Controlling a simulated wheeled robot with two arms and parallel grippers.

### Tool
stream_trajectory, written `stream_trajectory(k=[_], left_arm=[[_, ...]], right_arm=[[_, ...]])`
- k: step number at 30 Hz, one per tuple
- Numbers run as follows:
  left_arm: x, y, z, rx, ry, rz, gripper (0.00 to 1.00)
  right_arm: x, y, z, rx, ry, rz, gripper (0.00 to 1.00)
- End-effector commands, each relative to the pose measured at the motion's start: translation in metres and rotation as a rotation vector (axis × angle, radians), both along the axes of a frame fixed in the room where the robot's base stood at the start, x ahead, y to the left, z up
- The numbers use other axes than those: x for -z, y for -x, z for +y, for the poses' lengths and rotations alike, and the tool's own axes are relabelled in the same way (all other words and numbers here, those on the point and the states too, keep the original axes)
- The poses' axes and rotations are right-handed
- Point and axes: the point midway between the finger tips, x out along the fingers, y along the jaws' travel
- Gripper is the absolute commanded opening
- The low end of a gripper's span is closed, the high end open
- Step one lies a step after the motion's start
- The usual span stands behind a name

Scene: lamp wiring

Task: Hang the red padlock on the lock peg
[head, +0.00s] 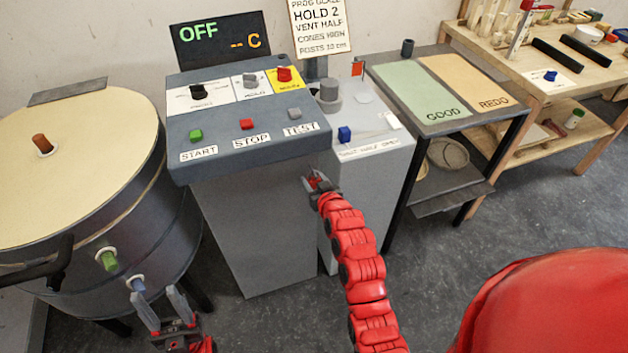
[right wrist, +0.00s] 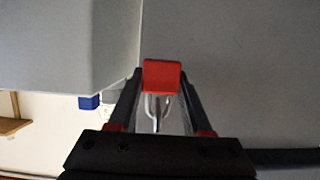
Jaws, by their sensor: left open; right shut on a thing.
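The red padlock (right wrist: 162,76) shows in the right wrist view between the fingertips of my right gripper (right wrist: 161,88). Its grey shackle extends from the red body toward the palm. In the head view, my right gripper (head: 318,184) is in front of the control cabinet's right edge, below the panel, with a bit of red between its fingers. My left gripper (head: 160,308) is open and empty in front of the round kiln (head: 90,235). I cannot tell which part is the lock peg.
The control panel (head: 245,148) has START, STOP and TEST buttons and overhangs its cabinet. A lower grey stand (head: 372,180) with a blue knob (head: 344,134) is right of it. A GOOD/REDO table (head: 440,125) stands farther right. Open floor lies in front.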

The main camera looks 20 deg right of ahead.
Motion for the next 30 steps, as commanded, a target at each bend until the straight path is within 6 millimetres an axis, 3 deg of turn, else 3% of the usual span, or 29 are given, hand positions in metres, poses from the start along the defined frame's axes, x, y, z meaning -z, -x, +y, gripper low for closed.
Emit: stream_trajectory(k=[7,8,13,23,30], left_arm=[[0.0,0.0,0.0,0.0,0.0,0.0,0.5],[0.0,0.0,0.0,0.0,0.0,0.0,0.5],[0.0,0.0,0.0,0.0,0.0,0.0,0.5],[0.0,0.0,0.0,0.0,0.0,0.0,0.5],[0.004,0.0,0.0,0.0,0.0,0.0,0.5]], right_arm=[[0.0,0.0,0.0,0.0,0.0,-0.001,0.0],[0.0,0.0,0.0,0.0,0.0,0.0,0.55],[0.0,0.0,0.0,0.0,0.0,0.0,0.84],[0.0,0.001,0.0,0.0,0.0,0.0,0.84],[-0.008,0.026,-0.001,0.002,0.002,-0.002,0.84]])
